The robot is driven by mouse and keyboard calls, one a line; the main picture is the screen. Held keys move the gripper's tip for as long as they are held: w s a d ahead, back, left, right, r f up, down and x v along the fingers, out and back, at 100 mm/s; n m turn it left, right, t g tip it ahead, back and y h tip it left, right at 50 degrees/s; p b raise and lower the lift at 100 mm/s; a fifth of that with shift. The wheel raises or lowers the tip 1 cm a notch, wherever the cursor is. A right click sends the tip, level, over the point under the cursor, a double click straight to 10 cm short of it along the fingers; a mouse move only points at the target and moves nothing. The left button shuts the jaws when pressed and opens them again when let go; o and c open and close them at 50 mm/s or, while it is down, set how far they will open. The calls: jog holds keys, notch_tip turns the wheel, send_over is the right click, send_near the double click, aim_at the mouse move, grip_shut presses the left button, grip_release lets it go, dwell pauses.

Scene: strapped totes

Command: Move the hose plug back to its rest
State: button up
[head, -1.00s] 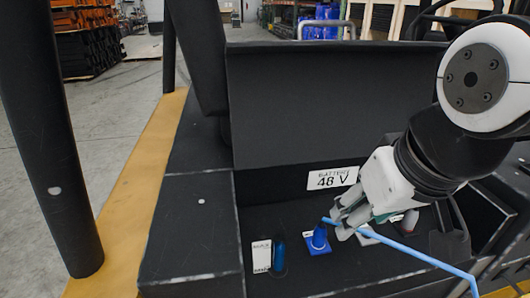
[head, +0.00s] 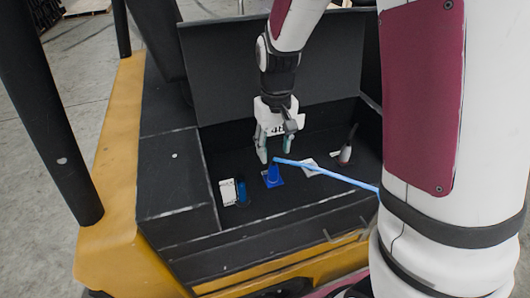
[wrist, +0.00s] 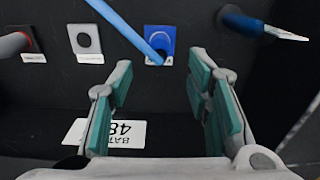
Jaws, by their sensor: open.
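The wrist view shows the hose (wrist: 122,24) meeting the blue plate (wrist: 160,40) ahead of my fingers. My gripper (head: 275,152) is open and points down just above and behind the plug, apart from it as far as I can tell. In the wrist view nothing is between the fingers (wrist: 160,88). A white plate (head: 309,168) right of the plug has a dark round centre (wrist: 84,40) in the wrist view.
A dark blue handle (head: 242,191) with a white tag (head: 228,192) stands left of the plug. The raised lid (head: 225,80) rises behind my gripper. A black post (head: 45,120) stands at left.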

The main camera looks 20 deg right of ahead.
aim_at(274, 159)
jog(key=shift+w+f, duration=0.1)
jog(key=shift+f, duration=0.1)
jog(key=shift+f+b, duration=0.35)
jog(key=shift+f, duration=0.2)
jog(key=shift+f+b, duration=1.65)
jog(key=shift+f, duration=2.25)
grip_shut()
jog(key=shift+r+p, duration=0.15)
jog(key=shift+p, duration=0.15)
jog(key=shift+r+p, duration=1.5)
jog(key=shift+r, duration=1.35)
